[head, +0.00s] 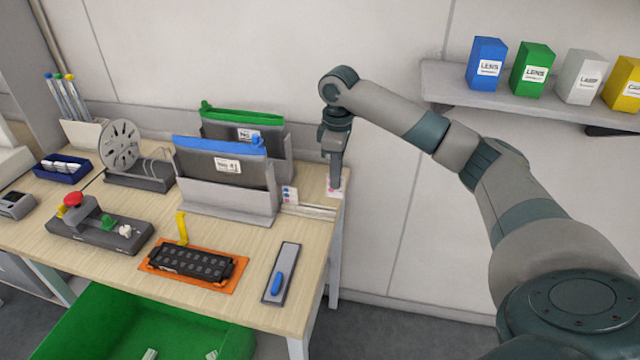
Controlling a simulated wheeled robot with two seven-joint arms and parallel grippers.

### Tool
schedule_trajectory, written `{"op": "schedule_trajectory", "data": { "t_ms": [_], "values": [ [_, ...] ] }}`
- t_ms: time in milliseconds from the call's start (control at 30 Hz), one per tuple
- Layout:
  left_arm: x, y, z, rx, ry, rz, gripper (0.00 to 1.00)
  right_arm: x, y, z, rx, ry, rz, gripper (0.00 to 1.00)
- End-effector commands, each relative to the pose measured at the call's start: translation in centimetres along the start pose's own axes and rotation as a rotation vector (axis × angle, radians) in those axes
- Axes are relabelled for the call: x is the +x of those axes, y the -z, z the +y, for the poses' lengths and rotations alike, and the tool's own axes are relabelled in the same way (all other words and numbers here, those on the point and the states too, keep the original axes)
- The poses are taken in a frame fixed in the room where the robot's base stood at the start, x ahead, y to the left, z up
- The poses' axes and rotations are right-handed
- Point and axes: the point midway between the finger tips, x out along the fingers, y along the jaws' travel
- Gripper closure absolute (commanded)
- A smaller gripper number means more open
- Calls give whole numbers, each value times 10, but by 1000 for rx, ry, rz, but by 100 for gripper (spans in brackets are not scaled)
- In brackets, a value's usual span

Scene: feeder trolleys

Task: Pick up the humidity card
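A small white card with blue and reddish marks (289,195) stands by the right end of the grey pouch holder; it looks like a humidity card. Another small whitish piece with pink marks (334,191) shows at the far right corner of the table, right at the tips of my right gripper. My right gripper (335,184) points straight down there. Its fingers are seen edge-on, so the gap between them and any hold on the pink-marked piece cannot be made out. My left gripper is not in view.
Grey holders (228,200) with blue-topped and green-topped pouches stand left of my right gripper. An orange mat (225,286) with a black tray and a grey plate with a blue handle (278,283) lie in front. A shelf (445,86) with boxes is on the right wall.

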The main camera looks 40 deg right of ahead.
Motion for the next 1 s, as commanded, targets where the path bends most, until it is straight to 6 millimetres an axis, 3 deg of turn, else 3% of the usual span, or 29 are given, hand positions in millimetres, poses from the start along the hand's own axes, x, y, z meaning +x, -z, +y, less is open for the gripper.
{"op": "schedule_trajectory", "data": {
  "t_ms": [100,300,1000],
  "values": [
    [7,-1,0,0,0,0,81,-8,-16,-5,0,-1,-1,100],
    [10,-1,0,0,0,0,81,-17,-28,-10,-1,0,-1,100],
    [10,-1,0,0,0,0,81,-19,-30,-11,-1,1,0,100]
  ]
}}
